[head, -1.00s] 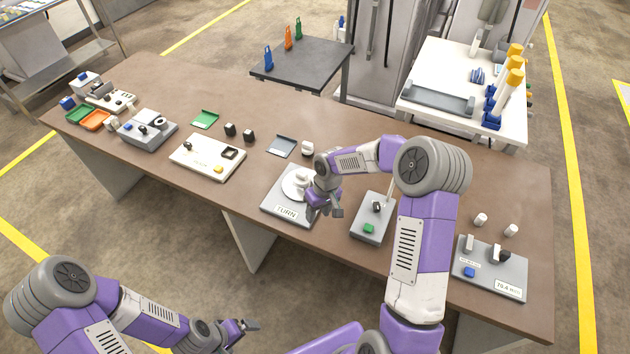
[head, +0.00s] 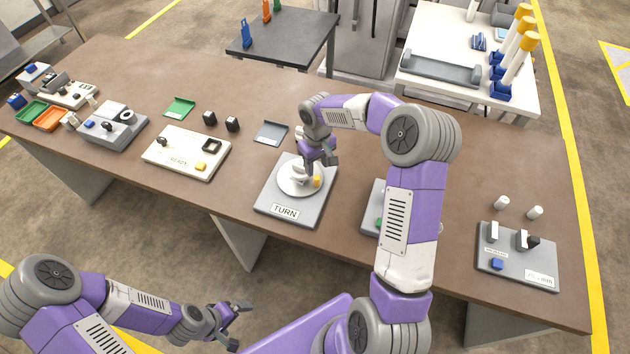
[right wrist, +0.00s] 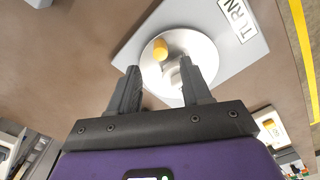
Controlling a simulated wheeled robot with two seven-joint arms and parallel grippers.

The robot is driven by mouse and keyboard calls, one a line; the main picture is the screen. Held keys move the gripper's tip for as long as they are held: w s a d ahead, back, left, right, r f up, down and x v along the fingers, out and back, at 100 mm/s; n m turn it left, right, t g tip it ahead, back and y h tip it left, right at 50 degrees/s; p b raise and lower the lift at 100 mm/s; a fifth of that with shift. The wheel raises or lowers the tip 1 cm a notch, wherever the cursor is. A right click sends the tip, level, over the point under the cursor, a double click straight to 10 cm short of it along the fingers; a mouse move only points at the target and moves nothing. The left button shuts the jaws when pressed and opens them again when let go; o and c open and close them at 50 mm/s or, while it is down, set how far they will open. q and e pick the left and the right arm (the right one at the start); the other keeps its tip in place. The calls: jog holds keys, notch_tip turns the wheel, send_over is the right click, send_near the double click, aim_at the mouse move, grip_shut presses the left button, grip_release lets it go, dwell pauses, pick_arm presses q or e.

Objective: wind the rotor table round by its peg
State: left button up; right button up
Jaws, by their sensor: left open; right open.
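The rotor table is a round pale disc (head: 288,187) on a grey base plate (head: 262,205) with a TURN label. It also shows in the right wrist view (right wrist: 204,52). A short yellow peg (head: 317,182) stands off-centre on the disc; in the right wrist view the peg (right wrist: 160,49) is just beyond the fingertips. A small pale block (right wrist: 176,77) on the disc shows near the right-hand finger. My right gripper (head: 323,160) is open above the disc's far side, with nothing held. Its fingers (right wrist: 159,78) are spread wide. My left gripper (head: 240,320) is open and empty, off the table's front edge.
A white READY panel (head: 185,160) lies left of the rotor table. A grey tray (head: 271,132) lies behind it. A grey box (head: 371,200) is to the right, partly hidden by my right arm. A panel with white pegs (head: 517,262) is farther right.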

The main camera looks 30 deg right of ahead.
aim_at(317, 178)
jog(key=shift+s+f, duration=0.1)
jog(key=shift+f, duration=0.35)
notch_tip(317, 178, down, 6)
jog(key=shift+f+b, duration=0.25)
jog(key=shift+b, duration=0.25)
grip_shut()
